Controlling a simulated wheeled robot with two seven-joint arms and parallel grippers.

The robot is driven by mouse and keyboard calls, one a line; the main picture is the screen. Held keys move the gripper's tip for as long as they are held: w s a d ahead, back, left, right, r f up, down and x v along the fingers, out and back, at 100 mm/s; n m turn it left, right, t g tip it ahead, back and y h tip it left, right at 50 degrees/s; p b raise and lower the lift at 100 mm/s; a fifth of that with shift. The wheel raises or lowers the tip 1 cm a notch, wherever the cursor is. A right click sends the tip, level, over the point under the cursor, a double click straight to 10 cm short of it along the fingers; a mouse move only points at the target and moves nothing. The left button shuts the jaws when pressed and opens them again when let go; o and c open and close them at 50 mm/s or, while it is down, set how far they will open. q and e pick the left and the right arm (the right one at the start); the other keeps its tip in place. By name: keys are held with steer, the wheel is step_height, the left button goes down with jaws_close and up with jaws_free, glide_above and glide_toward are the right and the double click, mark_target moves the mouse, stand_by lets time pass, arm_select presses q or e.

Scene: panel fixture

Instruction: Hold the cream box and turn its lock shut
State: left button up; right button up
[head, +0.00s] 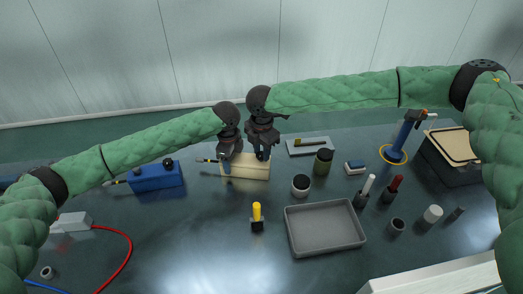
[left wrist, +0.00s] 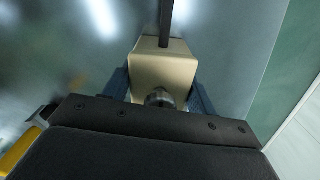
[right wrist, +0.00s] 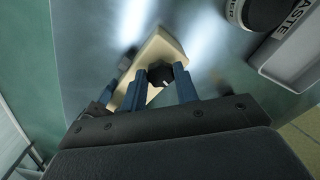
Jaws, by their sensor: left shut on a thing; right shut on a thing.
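The cream box (head: 250,172) sits on the dark table near the middle of the head view. My left gripper (head: 229,166) is shut across its left end; in the left wrist view the fingers flank the cream box (left wrist: 163,66), with a round metal-looking part (left wrist: 160,97) between them. My right gripper (head: 263,155) comes down on the box's top right. In the right wrist view its blue fingers are shut on a black knob (right wrist: 160,75) on the cream box (right wrist: 158,50). The knob's exact turn angle is hard to read.
A blue box (head: 155,177) with black knobs stands left of the cream box. A red cable (head: 125,252) lies at left.

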arm_select(q)
steer(key=shift+s+d, duration=0.1)
steer(key=shift+d, duration=0.1)
arm_select(e)
steer(key=m, duration=1.2)
arm_select(q)
steer(key=shift+s, duration=0.1)
arm_select(e)
steer(key=shift+r+m, duration=0.1)
steer(key=shift+m, duration=1.5)
steer(key=shift+w, duration=0.1)
steer(key=o, duration=0.9)
arm_select(q)
steer(key=shift+a, duration=0.1)
arm_select(e)
steer(key=shift+o, duration=0.4)
